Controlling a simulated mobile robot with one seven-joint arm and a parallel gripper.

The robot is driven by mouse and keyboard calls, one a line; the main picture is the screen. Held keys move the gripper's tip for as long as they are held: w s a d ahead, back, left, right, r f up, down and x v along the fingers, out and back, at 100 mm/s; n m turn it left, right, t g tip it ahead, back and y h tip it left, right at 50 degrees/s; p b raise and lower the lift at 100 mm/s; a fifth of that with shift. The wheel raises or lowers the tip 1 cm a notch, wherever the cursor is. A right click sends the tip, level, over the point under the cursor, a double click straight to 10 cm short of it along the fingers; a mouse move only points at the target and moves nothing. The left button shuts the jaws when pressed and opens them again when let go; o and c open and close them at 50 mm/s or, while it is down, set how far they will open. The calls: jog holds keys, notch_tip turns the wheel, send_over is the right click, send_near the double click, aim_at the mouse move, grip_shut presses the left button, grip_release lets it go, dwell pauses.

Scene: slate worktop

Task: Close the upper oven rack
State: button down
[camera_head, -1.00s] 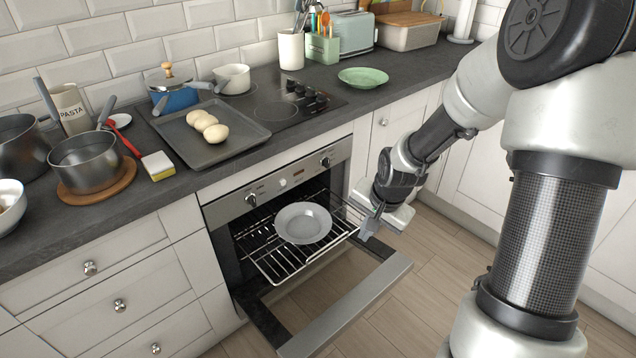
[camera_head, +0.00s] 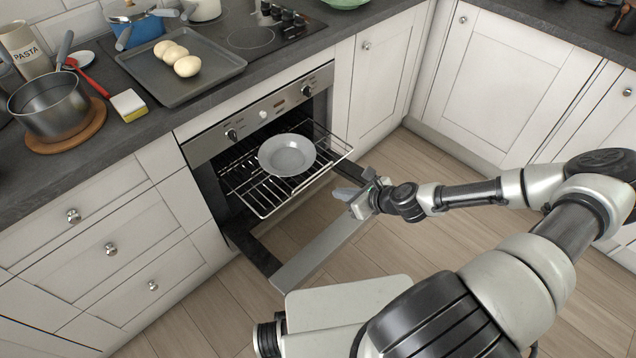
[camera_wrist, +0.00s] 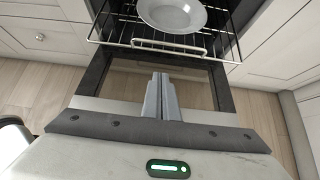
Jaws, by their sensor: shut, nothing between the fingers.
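The upper oven rack (camera_head: 262,199) is a wire shelf sticking out of the open oven (camera_head: 216,190). A grey plate (camera_head: 287,155) rests on it. The rack's front bar and the plate (camera_wrist: 172,14) show at the top of the wrist view, beyond my fingers. My gripper (camera_head: 345,192) is shut and empty. It is in front of the rack and apart from it, near the right part of the lowered oven door (camera_head: 318,254). In the wrist view the closed fingers (camera_wrist: 161,80) point toward the rack's front.
The door lies open below the rack, with wooden floor around it. A baking tray (camera_head: 182,88) with round buns sits on the worktop above. A pot (camera_head: 50,106) stands at the left. White cabinets flank the oven.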

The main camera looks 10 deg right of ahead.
aim_at(268, 145)
jog(key=w+a+f+b, duration=0.1)
jog(key=w+a+f, duration=0.3)
jog(key=w+a, duration=0.2)
jog(key=shift+w+f+b, duration=0.2)
jog(key=shift+w+b, duration=0.1)
jog(key=shift+w, duration=0.8)
jog(key=w+a+b, duration=0.2)
jog(key=w+a, duration=0.2)
jog(key=w, duration=0.2)
jog(key=w+a+b, duration=0.2)
jog(key=w+a, duration=0.3)
jog(key=w, duration=0.1)
jog(key=w+a+b, duration=0.3)
jog(key=w+a, duration=0.1)
jog(key=w, duration=0.2)
jog(key=shift+w+a+f, duration=0.1)
jog(key=shift+w+a, duration=0.65)
jog(key=shift+w, duration=0.15)
jog(key=shift+w+r+b, duration=0.2)
jog(key=shift+b, duration=0.1)
